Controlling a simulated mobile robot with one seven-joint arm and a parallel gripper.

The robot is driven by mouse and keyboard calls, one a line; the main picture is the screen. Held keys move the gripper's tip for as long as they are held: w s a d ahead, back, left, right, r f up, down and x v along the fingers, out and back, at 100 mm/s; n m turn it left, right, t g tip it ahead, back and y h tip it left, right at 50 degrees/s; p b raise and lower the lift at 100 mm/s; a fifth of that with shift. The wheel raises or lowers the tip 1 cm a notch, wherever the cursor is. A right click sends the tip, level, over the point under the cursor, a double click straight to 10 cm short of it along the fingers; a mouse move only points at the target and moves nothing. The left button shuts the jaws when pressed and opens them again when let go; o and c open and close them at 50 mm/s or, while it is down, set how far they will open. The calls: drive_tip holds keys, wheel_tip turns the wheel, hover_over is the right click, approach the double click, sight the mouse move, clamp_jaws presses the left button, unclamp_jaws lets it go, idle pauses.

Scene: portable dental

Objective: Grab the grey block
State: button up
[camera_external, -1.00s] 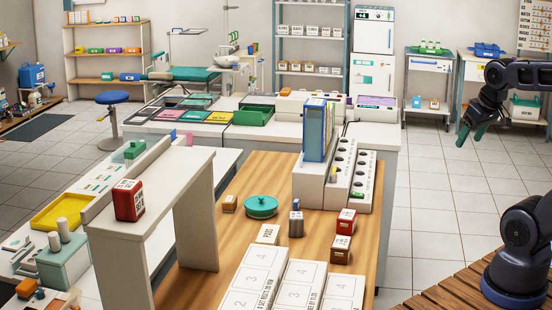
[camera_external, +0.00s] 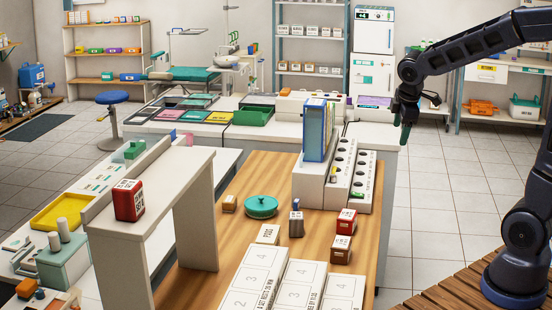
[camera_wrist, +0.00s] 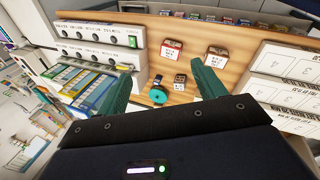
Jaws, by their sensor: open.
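The grey block (camera_external: 296,228) stands on the wooden table (camera_external: 228,250), with a small blue item (camera_external: 296,204) just behind it. In the wrist view the small block between my fingers appears to be the grey block (camera_wrist: 180,80). My gripper (camera_external: 405,132) is in the air beyond the table's right edge, up and to the right of the block and well apart from it. In the wrist view my gripper (camera_wrist: 161,66) has its two green fingers spread with nothing held.
A red block (camera_external: 347,221) and a brown block (camera_external: 340,249) stand right of the grey block. A teal pot (camera_external: 261,206) is to its left. Numbered white boxes (camera_external: 290,290) fill the front.

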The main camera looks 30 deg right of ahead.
drive_tip(key=w+a+f+n, duration=0.5)
drive_tip(key=w+a+f, duration=0.1)
drive_tip(key=w, duration=0.2)
drive_tip(key=n, duration=1.2)
hover_over(296, 217)
drive_tip(key=s+a, duration=0.1)
drive_tip(key=s, duration=0.1)
wheel_tip(296, 217, down, 20)
drive_tip(key=shift+h, duration=0.5)
drive_tip(key=x, duration=0.4)
drive_tip(key=shift+a+f, duration=0.15)
drive_tip(key=shift+f, duration=0.2)
drive_tip(key=shift+w+x, duration=0.15)
drive_tip(key=shift+x, duration=1.3)
drive_tip(key=shift+w+x, duration=0.1)
drive_tip(key=shift+x, duration=1.35)
drive_tip(key=shift+r, duration=0.15)
drive_tip(key=c, duration=1.1)
